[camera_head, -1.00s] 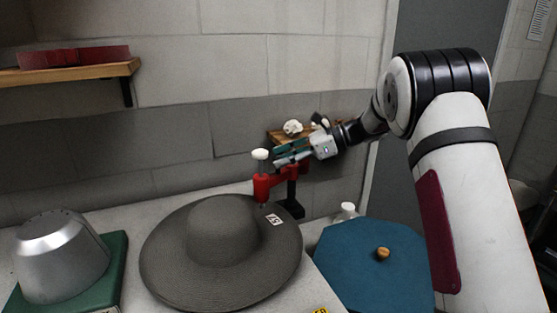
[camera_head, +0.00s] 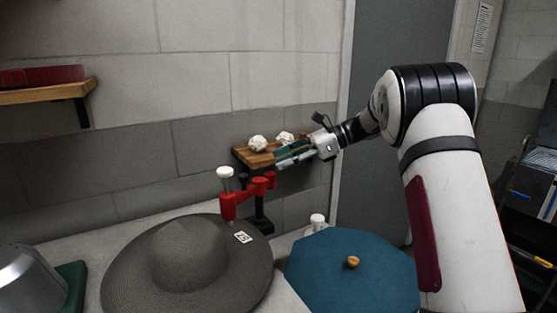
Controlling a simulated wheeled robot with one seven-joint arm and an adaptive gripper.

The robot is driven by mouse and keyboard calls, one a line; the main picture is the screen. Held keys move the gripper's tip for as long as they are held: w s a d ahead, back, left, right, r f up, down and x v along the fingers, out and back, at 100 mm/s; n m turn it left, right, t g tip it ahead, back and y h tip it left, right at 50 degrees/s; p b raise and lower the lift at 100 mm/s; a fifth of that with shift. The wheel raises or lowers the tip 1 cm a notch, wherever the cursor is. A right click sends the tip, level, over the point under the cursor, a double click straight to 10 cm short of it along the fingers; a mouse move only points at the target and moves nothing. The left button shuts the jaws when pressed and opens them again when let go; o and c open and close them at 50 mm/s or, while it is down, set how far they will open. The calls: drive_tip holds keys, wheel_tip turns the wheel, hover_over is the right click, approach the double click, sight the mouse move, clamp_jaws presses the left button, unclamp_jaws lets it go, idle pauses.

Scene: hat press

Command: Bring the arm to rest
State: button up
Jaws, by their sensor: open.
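My gripper (camera_head: 285,157) is at the end of my arm, which reaches in from the right. Its fingers are apart and nothing shows between them. They point left, in front of a small wooden shelf (camera_head: 243,155) on the back wall. Below and to the left stands a red press (camera_head: 229,206) with a white knob and a dark post. My gripper looks apart from the press, though the depth between them is hard to judge.
A grey wide-brimmed hat (camera_head: 187,262) lies on the table by the press. A blue octagonal piece (camera_head: 335,280) with a wooden knob is at right. White crumpled lumps (camera_head: 257,143) sit on the shelf. A metal form (camera_head: 25,280) stands at left, below another shelf (camera_head: 45,94).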

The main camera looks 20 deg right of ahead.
drive_tip(key=s+a+r+n+g+h+p, duration=0.1)
drive_tip(key=s+a+r+n+h+p, duration=0.25)
drive_tip(key=s, duration=0.75)
drive_tip(key=s+a+r+n+h+p, duration=0.15)
drive_tip(key=s+r+n, duration=0.35)
drive_tip(key=s, duration=0.5)
drive_tip(key=s+d+f+n+t+h+p, duration=0.1)
drive_tip(key=s+n+h, duration=0.3)
drive_tip(key=s, duration=0.8)
drive_tip(key=s+d+n+t+h+p, duration=0.1)
drive_tip(key=s+d+n+h+p, duration=0.2)
drive_tip(key=s+n, duration=0.4)
drive_tip(key=s+h, duration=0.1)
drive_tip(key=s, duration=0.5)
drive_tip(key=shift+s+f+n+t, duration=0.3)
drive_tip(key=shift+f+n, duration=0.05)
drive_tip(key=shift+f, duration=0.05)
